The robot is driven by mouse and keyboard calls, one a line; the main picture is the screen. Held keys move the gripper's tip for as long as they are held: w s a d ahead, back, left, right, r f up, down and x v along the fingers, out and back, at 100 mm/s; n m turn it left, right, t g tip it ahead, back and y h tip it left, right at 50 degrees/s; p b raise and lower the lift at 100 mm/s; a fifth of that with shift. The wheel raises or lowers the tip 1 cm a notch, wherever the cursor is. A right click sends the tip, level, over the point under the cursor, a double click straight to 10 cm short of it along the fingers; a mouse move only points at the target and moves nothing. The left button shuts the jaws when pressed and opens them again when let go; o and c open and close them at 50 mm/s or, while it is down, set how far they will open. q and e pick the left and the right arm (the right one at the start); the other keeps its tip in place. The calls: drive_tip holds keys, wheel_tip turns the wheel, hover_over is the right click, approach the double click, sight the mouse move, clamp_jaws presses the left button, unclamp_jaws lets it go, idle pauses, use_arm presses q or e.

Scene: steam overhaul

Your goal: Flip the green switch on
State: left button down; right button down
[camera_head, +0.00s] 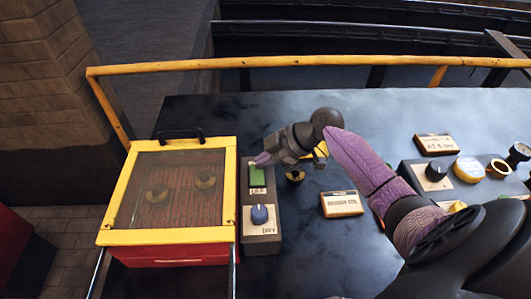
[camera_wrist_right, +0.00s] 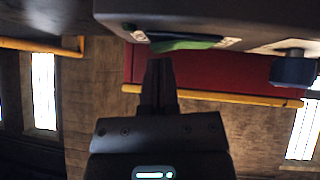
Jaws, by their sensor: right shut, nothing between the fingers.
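The green switch (camera_head: 257,177) is on the upper part of a grey control box (camera_head: 275,230), above a small printed label. My right gripper (camera_head: 262,160) comes in from the right, its fingertips at the far end of the switch. In the right wrist view the shut, empty fingers (camera_wrist_right: 158,68) point at the green switch (camera_wrist_right: 186,44), seen edge-on and tilted, close to its left part. I cannot tell whether they touch it. My left gripper is not in view.
A blue knob (camera_head: 260,214) sits nearer on the same box. A yellow-framed, glass-topped red case (camera_head: 170,237) stands just left. A framed label (camera_head: 342,204) lies to the right, with another box and black knob (camera_head: 436,171) farther right. A yellow rail (camera_head: 300,62) runs behind the table.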

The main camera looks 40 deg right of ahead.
drive_tip(key=shift+f, duration=0.25)
drive_tip(key=shift+w+d+f+m+g+b, duration=0.1)
drive_tip(key=shift+w+f+m+g+b, duration=0.1)
drive_tip(key=shift+m+g+b, duration=0.25)
drive_tip(key=shift+s, duration=0.1)
drive_tip(key=shift+s+a+r+p, duration=0.2)
drive_tip(key=shift+s+r+p, duration=0.05)
drive_tip(key=shift+p, duration=0.6)
drive_tip(key=shift+s+a+r+p, duration=0.2)
drive_tip(key=shift+s+p, duration=0.1)
drive_tip(key=shift+p, duration=0.1)
drive_tip(key=shift+f, duration=0.1)
